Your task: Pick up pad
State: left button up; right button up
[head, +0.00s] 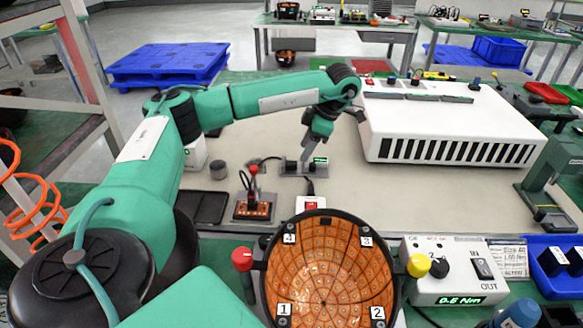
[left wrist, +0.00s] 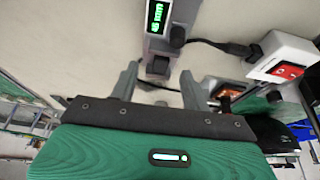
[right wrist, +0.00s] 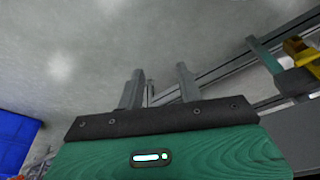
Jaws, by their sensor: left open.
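My left gripper (head: 306,150) is open, pointing down just above a small dark grey device (head: 290,168) with a green display on the beige bench. In the left wrist view the device (left wrist: 182,12) lies beyond my left fingers (left wrist: 160,84), with a small dark square block (left wrist: 159,68) at its near end, in line with the gap. Nothing is between the fingers. No part is labelled as the pad; I cannot tell whether this block is it. A flat black mat (head: 206,207) lies to the left on the bench. My right gripper (right wrist: 158,88) is open and empty, away from the bench.
A white vented box (head: 450,120) stands right of my left gripper. An orange-lined round bowl (head: 325,270), a red-knobbed joystick box (head: 253,207), a red-switch box (head: 311,204) and a torque controller (head: 440,272) are nearer. The beige bench around the left gripper is mostly clear.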

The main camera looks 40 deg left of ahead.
aim_at(294, 163)
pick_arm(q)
jog(key=x, duration=0.2)
jog(key=s+x, duration=0.1)
jog(key=x, duration=0.2)
jog(key=shift+a, duration=0.3)
jog(key=shift+r, duration=0.1)
grip_shut()
